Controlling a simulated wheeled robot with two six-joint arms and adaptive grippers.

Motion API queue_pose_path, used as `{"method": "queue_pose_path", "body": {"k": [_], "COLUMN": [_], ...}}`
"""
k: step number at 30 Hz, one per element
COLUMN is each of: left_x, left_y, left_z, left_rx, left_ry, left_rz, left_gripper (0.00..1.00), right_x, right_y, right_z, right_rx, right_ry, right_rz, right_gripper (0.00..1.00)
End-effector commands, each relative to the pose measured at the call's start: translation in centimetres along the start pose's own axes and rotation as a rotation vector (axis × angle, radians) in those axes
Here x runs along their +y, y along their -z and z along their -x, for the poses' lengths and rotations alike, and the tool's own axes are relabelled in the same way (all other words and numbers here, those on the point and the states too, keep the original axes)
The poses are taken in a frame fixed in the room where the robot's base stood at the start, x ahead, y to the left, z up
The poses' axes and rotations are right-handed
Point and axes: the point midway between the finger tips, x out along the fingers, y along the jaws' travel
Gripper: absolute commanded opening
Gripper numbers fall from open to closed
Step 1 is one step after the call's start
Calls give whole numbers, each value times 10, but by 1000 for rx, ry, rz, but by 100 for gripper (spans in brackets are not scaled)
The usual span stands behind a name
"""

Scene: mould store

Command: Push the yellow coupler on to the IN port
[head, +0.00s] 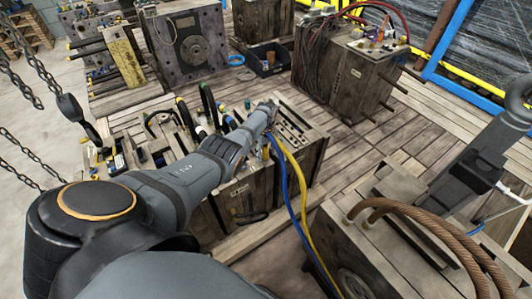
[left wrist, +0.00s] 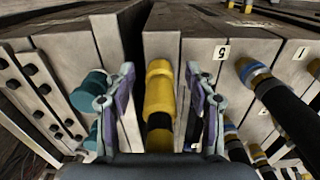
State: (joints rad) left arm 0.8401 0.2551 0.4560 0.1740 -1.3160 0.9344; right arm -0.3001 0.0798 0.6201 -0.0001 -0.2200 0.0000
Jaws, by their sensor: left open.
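The yellow coupler (left wrist: 160,84) stands between the two open fingers of my left gripper (left wrist: 160,100) in the left wrist view. Its lower part is black, and its far end is up against the pale metal block. I cannot tell whether it is fully seated, and no IN mark is readable. In the head view my left gripper (head: 270,106) is over the top of the middle mould (head: 300,140), small and partly hidden by my arm.
A teal fitting (left wrist: 88,92) sits just left of the fingers. Several black hoses with blue and yellow rings (left wrist: 258,80) stand at the right, near labels 5 and 1. A blue hose (head: 284,190) and a yellow hose (head: 300,190) hang down the mould's front.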

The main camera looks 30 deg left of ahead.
Motion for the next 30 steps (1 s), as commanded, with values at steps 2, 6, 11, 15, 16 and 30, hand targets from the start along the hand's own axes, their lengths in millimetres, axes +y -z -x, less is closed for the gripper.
{"method": "queue_pose_path", "body": {"k": [2, 6, 11, 15, 16, 30], "left_x": [0, 1, 0, 0, 1, 0], "left_y": [0, 1, 1, 1, 1, 0], "left_z": [0, 6, 27, 63, 71, 120], "left_rx": [0, 1, 3, 4, 4, 0], "left_ry": [1, -2, -2, -4, -5, 0], "left_rz": [0, 0, 0, -1, 0, 0], "left_gripper": [55, 55, 55, 55, 55, 55], "right_x": [0, 1, 0, 0, 0, 0], "right_y": [0, 0, 0, 0, 0, 0], "right_z": [0, 0, 0, 0, 0, 0], "right_rx": [0, 0, 0, 0, 0, 0], "right_ry": [0, -1, -1, 0, 0, 0], "right_rz": [0, 0, 0, 0, 0, 0], "right_gripper": [40, 40, 40, 40, 40, 40]}}
